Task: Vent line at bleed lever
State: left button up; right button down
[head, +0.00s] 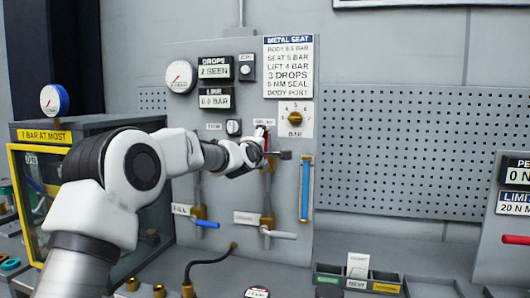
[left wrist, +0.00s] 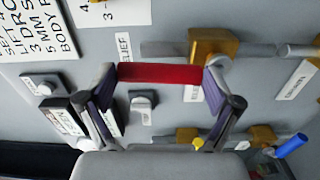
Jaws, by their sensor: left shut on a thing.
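The red bleed lever (left wrist: 160,73) spans between the two fingers of my left gripper (left wrist: 161,80) in the left wrist view, beside a brass valve body (left wrist: 210,44). The gripper is shut on the lever. In the head view my left gripper (head: 257,148) is up against the grey panel, and only a little of the red lever (head: 266,134) shows past it. The line readout (head: 215,98) on the panel reads 0.0 BAR, and the drops readout (head: 215,67) above it appears to read 2 SEEN. My right gripper is in neither view.
Below my gripper are a blue fill lever (head: 207,224) and a white-handled lever (head: 283,234). A brass bar knob (head: 295,118) and a blue tube (head: 305,190) are to the right. A yellow-edged glass box (head: 18,190) stands left. The pegboard (head: 420,150) is bare.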

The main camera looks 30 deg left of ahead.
pick_arm(q)
jog(key=shift+r, duration=0.2)
jog(key=o, duration=1.4)
jog(key=v, duration=1.1)
jog(key=shift+s+d+f, duration=0.25)
jog(key=shift+d, duration=0.05)
